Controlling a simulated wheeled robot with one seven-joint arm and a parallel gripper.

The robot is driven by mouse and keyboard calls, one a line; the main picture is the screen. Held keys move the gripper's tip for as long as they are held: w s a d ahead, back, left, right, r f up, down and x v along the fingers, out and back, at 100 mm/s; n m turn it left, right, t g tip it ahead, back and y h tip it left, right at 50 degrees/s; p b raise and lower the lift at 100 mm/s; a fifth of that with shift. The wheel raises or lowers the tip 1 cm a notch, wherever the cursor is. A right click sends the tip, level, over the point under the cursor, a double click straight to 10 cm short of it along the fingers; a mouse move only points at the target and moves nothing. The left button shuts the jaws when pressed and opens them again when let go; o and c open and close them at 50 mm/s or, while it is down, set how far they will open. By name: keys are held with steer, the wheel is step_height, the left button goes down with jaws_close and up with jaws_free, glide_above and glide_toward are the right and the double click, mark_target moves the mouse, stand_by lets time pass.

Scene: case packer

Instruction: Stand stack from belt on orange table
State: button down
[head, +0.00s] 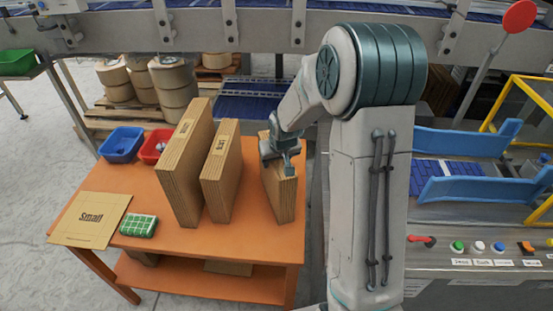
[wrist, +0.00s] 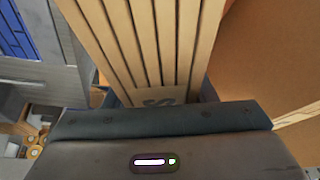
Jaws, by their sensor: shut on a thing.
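The stack (head: 279,188) is a brown block of flat cardboard layers standing upright at the right side of the orange table (head: 180,250). My gripper (head: 281,150) is shut on the upper part of this stack. In the head view the stack's lower end appears to rest on the tabletop, though exact contact is hard to tell. In the wrist view the stack (wrist: 150,40) fills the middle, its layer edges running away from the gripper body, with part of a dark printed mark showing. The fingertips are hidden there. The belt (head: 255,107) with blue links shows behind the table.
Two other cardboard stacks stand to the left, a tall one (head: 185,165) and a shorter one (head: 222,170). A blue bin (head: 122,146), a red bin (head: 154,148), a flat "Small" sheet (head: 90,220) and a green checked pack (head: 138,226) are also on the table.

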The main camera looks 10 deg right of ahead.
steer(key=c, duration=0.6)
jaws_free()
steer(key=b+v, duration=0.1)
steer(key=v, duration=0.9)
steer(key=shift+r, duration=0.25)
steer(key=shift+s+r, duration=0.3)
steer(key=shift+r, duration=0.35)
steer(key=shift+s+r, duration=0.2)
steer(key=shift+s, duration=0.05)
steer(key=s+r+m+g, duration=0.1)
steer(key=s+r, duration=0.1)
steer(key=s, duration=2.1)
steer(key=shift+a+r+g, duration=0.2)
steer(key=shift+r+g, duration=0.1)
